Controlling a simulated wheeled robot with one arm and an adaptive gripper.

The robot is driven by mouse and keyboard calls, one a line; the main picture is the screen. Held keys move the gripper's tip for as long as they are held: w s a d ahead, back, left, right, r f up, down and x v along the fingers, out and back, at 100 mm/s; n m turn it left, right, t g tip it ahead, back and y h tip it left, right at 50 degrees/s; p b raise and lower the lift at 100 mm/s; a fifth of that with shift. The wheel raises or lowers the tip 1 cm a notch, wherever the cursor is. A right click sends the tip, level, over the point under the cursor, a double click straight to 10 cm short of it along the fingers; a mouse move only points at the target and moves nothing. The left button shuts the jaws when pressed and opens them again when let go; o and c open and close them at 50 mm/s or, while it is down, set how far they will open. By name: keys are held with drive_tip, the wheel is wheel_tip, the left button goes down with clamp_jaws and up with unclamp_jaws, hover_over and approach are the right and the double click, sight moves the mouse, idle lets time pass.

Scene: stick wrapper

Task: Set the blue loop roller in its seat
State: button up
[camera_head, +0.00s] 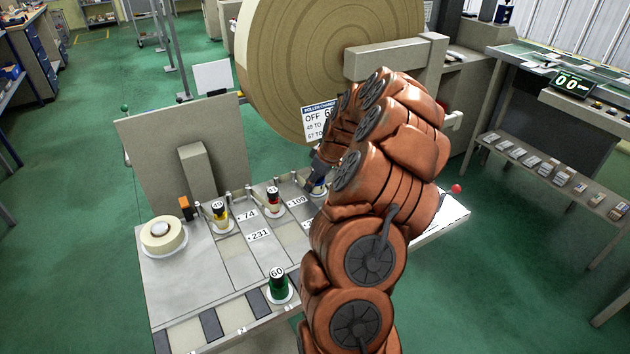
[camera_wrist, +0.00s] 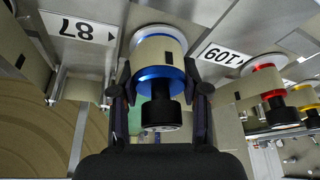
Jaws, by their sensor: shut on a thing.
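The blue loop roller (camera_wrist: 160,74) shows in the wrist view, with a blue ring, a pale body and a black end. My gripper (camera_wrist: 160,88) is shut on it, one dark finger on each side. A pale round disc with a white rim lies at the roller's far end, close to the grey bench. I cannot tell whether the roller rests in its seat or is held just above it.
A red roller (camera_head: 273,202), a yellow roller (camera_head: 220,216) and a green roller marked 60 (camera_head: 279,286) stand on the bench (camera_head: 205,268). A tape roll (camera_head: 163,234) lies at left. A big wheel (camera_head: 300,60) rises behind. A sign (camera_head: 317,122) stands beside my arm.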

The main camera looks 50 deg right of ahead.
drive_tip(key=o, duration=1.2)
drive_tip(key=shift+f, duration=0.1)
drive_tip(key=shift+s+d+r, duration=0.1)
drive_tip(key=shift+s+r, duration=0.05)
drive_tip(key=shift+r, duration=0.5)
drive_tip(key=b+v, duration=0.2)
drive_tip(key=v, duration=0.9)
